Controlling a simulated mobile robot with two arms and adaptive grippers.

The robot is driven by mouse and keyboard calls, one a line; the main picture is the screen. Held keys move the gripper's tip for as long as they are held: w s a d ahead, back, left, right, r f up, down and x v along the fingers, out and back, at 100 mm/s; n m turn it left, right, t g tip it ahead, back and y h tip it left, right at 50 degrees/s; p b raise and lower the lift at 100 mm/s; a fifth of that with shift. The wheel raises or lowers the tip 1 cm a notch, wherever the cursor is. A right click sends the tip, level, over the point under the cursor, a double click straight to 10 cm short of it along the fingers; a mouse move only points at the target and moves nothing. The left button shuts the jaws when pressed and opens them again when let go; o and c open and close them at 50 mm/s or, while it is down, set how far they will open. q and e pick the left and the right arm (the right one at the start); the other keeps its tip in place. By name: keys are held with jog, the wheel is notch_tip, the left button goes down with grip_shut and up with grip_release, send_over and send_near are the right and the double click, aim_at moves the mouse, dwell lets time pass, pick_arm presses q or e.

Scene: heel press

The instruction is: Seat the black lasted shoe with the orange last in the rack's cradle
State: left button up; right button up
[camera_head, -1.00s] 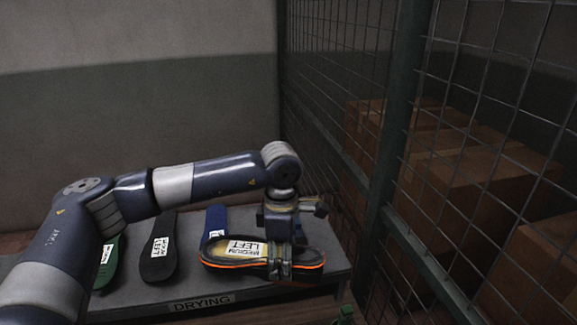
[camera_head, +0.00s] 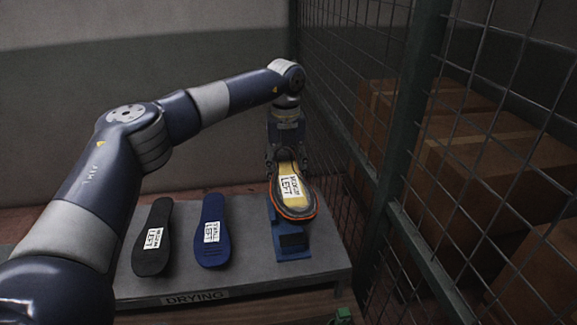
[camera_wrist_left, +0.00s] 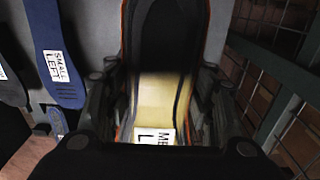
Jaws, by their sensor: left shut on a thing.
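The black shoe (camera_head: 308,211) has a thin orange edge and a pale yellow top with a label reading MEDIUM LEFT. My left gripper (camera_head: 287,158) is shut on it from behind, and its fingers flank the shoe in the left wrist view (camera_wrist_left: 158,100). The shoe points toward the head camera, tilted, over the blue cradle (camera_head: 292,241) at the rack's right end. The shoe hides much of the cradle; I cannot tell whether they touch. My right gripper is out of view.
A black insole (camera_head: 153,237) and a blue insole (camera_head: 212,230) lie on the grey rack (camera_head: 250,270), left of the cradle. A wire mesh fence (camera_head: 360,130) stands close on the right, with cardboard boxes (camera_head: 480,170) behind it.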

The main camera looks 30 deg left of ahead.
pick_arm(q)
jog(key=shift+s+f+b, duration=0.1)
jog(key=shift+f+b, duration=0.3)
jog(key=shift+b, duration=0.05)
notch_tip(320, 180, down, 3)
jog(key=shift+r+b, duration=0.15)
jog(key=shift+b, duration=0.85)
jog(key=shift+f+b, duration=0.85)
jog(key=shift+f, duration=0.85)
jog(key=shift+f+b, duration=0.35)
jog(key=shift+f, duration=0.4)
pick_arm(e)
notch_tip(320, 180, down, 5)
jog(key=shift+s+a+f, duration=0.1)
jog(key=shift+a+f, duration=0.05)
pick_arm(q)
jog(key=shift+f, duration=0.1)
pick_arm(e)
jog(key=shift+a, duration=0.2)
pick_arm(q)
jog(key=shift+f, duration=0.5)
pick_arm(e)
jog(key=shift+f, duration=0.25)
